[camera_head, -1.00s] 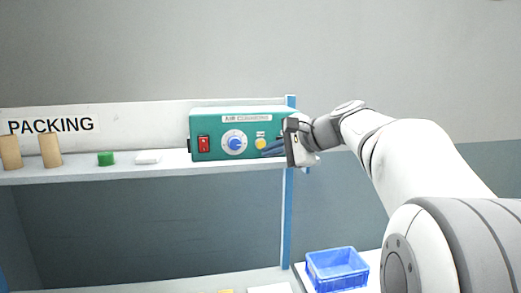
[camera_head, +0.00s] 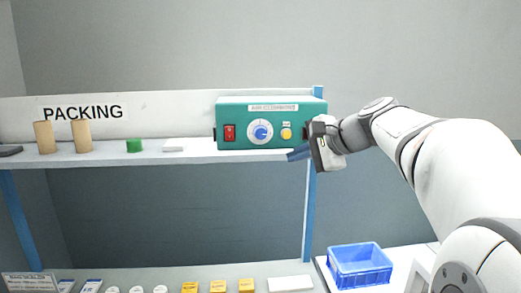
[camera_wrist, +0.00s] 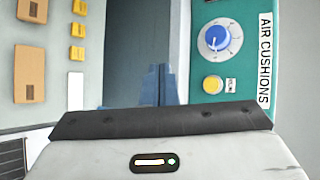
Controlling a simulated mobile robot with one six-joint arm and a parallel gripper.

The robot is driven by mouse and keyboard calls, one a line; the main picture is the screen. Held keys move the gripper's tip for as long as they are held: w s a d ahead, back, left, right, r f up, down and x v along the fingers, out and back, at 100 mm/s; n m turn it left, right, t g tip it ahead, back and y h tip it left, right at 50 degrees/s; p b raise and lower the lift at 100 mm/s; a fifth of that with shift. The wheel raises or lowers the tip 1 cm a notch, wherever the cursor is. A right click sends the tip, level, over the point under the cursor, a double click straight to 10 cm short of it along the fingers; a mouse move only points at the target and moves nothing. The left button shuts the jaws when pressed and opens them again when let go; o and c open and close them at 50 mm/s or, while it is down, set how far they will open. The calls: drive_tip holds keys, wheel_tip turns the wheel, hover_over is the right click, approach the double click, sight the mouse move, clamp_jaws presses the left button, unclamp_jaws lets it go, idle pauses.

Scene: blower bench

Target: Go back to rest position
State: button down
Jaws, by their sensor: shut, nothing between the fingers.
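My gripper (camera_head: 299,153) is at the right front of the teal air cushion machine (camera_head: 222,115), near its lower right corner. Its blue fingers are together and empty, and they also show in the wrist view (camera_wrist: 158,85). The machine stands on the shelf, with a red switch (camera_head: 230,132), a dial with a blue centre (camera_head: 261,132) and a yellow button (camera_head: 286,133). The dial (camera_wrist: 220,39) and the yellow button (camera_wrist: 212,84) show at the right in the wrist view. The fingers appear apart from the button.
The shelf (camera_head: 120,159) also holds two brown cylinders (camera_head: 81,135), a green roll (camera_head: 134,146) and a white item (camera_head: 174,146). A blue post (camera_head: 309,205) stands below the machine's right end. A blue crate (camera_head: 360,266) and several small boxes are on the lower bench.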

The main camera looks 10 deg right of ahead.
drive_tip(key=s+f+n+g+h, duration=0.6)
drive_tip(key=s+f+n, duration=0.7)
drive_tip(key=s+f, duration=1.2)
drive_tip(key=shift+s+a+f+h, duration=0.15)
drive_tip(key=shift+s+f+h, duration=0.1)
drive_tip(key=shift+f+h, duration=0.6)
drive_tip(key=c, duration=2.2)
unclamp_jaws()
drive_tip(key=shift+r, duration=0.15)
